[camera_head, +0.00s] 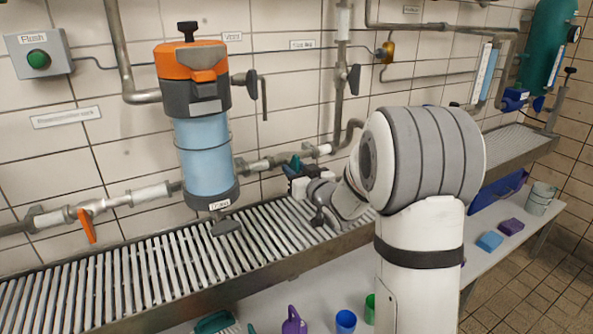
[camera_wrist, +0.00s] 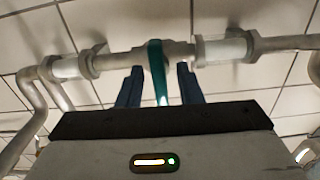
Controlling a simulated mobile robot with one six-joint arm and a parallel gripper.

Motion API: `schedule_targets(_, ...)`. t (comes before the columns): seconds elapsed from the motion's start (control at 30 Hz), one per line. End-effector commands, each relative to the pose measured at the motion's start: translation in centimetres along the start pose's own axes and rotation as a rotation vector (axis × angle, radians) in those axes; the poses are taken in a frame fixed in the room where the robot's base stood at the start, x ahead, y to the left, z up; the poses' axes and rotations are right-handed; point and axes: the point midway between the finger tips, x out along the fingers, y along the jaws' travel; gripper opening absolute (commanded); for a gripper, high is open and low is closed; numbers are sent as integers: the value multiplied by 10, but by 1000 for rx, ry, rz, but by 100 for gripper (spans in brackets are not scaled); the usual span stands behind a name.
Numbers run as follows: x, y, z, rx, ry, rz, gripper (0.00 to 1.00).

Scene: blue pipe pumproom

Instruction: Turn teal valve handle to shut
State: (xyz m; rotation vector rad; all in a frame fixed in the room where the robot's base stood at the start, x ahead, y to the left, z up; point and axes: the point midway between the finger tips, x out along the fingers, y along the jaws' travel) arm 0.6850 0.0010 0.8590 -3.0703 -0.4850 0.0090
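The teal valve handle (camera_wrist: 157,72) is on a horizontal grey pipe along the tiled wall. In the wrist view it points down from the pipe, across the pipe's line, between the two blue fingers of my gripper (camera_wrist: 158,88). The fingers stand apart with a visible gap on each side of the handle, so my gripper is open around it. In the head view the teal handle (camera_head: 295,162) shows small beside my gripper (camera_head: 297,184), right of the blue filter housing. My arm hides part of the pipe there.
A filter housing (camera_head: 205,150) with an orange and grey head stands left of my gripper. An orange valve handle (camera_head: 86,225) hangs on the pipe farther left. A slatted drain trough (camera_head: 130,275) runs below the pipe. Cups (camera_head: 346,320) stand on the lower shelf.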

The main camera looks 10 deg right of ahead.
Motion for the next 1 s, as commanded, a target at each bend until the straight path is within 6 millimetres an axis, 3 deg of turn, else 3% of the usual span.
schedule_targets(0.17, -12, 1, -1, 0, 0, 2, 33)
schedule_targets(0.53, -70, 1, 0, 0, -1, 2, 33)
schedule_targets(1.0, -78, 0, -3, -3, -7, 5, 33)
